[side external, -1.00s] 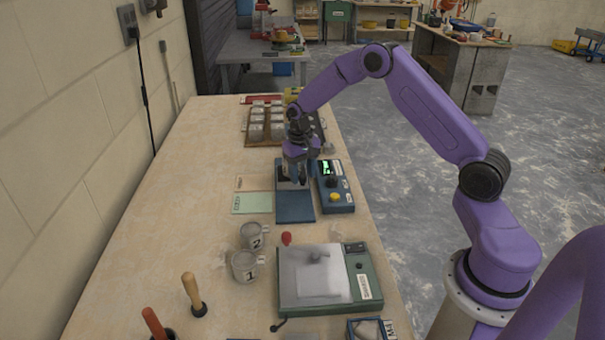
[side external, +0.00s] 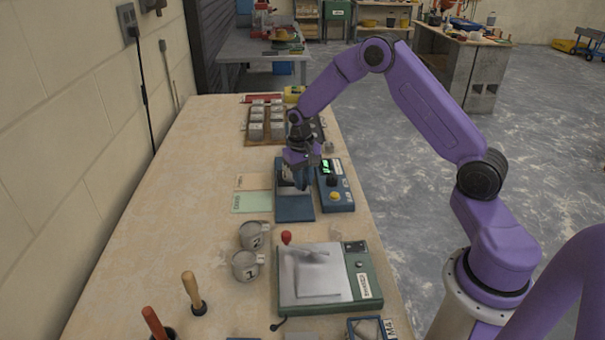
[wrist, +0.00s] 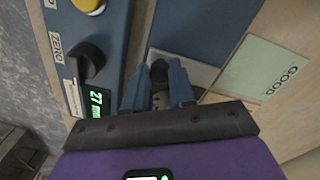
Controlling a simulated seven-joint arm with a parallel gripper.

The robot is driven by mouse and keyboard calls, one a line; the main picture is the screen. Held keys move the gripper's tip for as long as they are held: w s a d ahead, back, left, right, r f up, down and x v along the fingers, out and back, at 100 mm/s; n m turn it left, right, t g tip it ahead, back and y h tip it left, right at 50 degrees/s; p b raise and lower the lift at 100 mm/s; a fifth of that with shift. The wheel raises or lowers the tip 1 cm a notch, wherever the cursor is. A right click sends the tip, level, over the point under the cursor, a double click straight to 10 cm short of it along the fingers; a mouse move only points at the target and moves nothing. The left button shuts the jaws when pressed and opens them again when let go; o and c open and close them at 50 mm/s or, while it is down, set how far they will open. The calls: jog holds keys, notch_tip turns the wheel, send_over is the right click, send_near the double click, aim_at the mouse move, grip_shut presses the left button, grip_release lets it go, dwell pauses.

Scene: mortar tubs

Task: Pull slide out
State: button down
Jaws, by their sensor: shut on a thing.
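The blue fixture (side external: 295,208) lies flat on the bench, with a grey metal plate (wrist: 188,70) on its top that I take to be the slide. My gripper (side external: 300,181) is down over the fixture. In the wrist view my gripper (wrist: 159,74) has its two blue fingers closed around a small dark upright piece (wrist: 160,70) at the plate. The fingers hide much of this piece, and its join to the plate is not clear.
The control box (side external: 335,186) with a green display, dark knob and yellow button stands close on the right. Green (side external: 252,202) and tan cards lie left.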

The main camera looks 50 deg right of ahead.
jog(key=s+a, duration=0.6)
jog(key=shift+s+a, duration=0.25)
jog(key=shift+a, duration=0.1)
jog(key=c, duration=0.9)
grip_release()
jog(key=shift+s, duration=0.1)
jog(key=shift+c, duration=0.2)
jog(key=shift+r, duration=0.5)
notch_tip(320, 180, up, 16)
jog(key=shift+a+r, duration=0.2)
jog(key=shift+a, duration=0.2)
